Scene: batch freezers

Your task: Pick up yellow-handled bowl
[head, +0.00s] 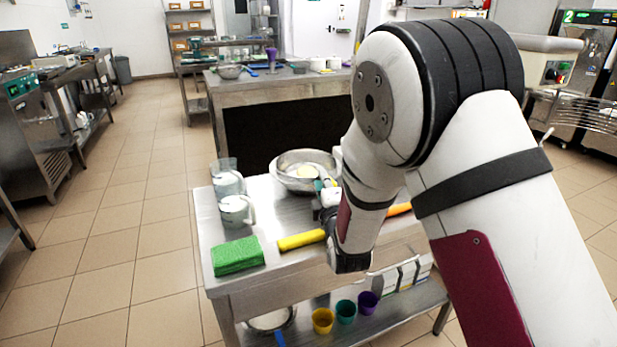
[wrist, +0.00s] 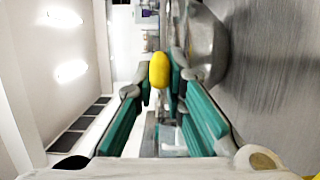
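A wide metal bowl (head: 284,177) sits at the far side of the steel table, with something pale yellow inside it. It also shows in the wrist view (wrist: 206,45), at the right beside my fingers. Its yellow handle (wrist: 159,70) appears end-on between the fingertips. My gripper (wrist: 160,75) has teal-padded fingers that close in on both sides of this handle, with almost no gap showing. In the head view my gripper (head: 325,186) is small at the bowl's near right rim, partly hidden by my arm.
A green sponge (head: 238,256) and a yellow cylinder (head: 301,240) lie near the front edge. An orange item (head: 398,209) is partly behind my arm. Cups (head: 323,320) stand on the lower shelf. The floor at left is clear.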

